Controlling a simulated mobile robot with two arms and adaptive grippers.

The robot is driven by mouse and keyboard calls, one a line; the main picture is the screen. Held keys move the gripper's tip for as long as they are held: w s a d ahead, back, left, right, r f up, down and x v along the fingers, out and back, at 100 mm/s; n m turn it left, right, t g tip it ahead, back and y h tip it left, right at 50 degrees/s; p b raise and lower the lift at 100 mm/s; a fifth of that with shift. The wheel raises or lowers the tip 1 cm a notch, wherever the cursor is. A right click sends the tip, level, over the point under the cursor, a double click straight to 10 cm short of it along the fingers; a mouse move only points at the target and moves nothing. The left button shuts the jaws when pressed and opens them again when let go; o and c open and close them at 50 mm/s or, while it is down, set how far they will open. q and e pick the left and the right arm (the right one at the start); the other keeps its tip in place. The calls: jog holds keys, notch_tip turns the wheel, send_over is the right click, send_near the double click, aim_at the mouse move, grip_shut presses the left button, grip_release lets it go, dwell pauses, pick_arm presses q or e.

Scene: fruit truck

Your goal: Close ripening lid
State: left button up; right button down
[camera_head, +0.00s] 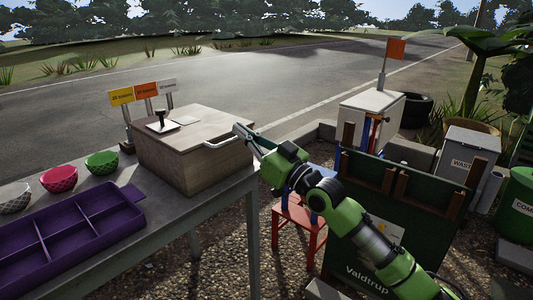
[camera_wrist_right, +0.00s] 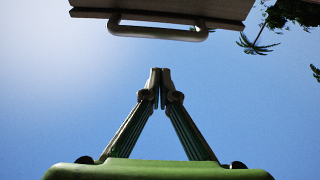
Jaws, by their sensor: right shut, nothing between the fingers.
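The wooden ripening box (camera_head: 183,170) stands at the right end of the grey table. Its lid (camera_head: 205,122) looks flat on top of the box, with no clear gap visible. A pale bar handle (camera_head: 228,143) sticks out from the lid's right side. It also shows in the right wrist view as a handle (camera_wrist_right: 158,31) below a wooden edge. My right gripper (camera_head: 238,130) is by the handle, with its fingers together and empty. In the right wrist view its fingertips (camera_wrist_right: 160,73) are apart from the handle. My left gripper is not in view.
A purple divided tray (camera_head: 70,232) and white, pink and green bowls (camera_head: 102,161) are left of the box. Small signs (camera_head: 145,91) stand behind it. A red stool (camera_head: 299,222) and a green board (camera_head: 350,230) are near my right arm.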

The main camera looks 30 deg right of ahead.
pick_arm(q)
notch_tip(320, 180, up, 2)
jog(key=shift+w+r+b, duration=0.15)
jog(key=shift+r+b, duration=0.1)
jog(key=shift+b, duration=0.05)
pick_arm(e)
jog(key=f+v, duration=0.1)
jog(key=v, duration=0.7)
jog(key=shift+f, duration=0.45)
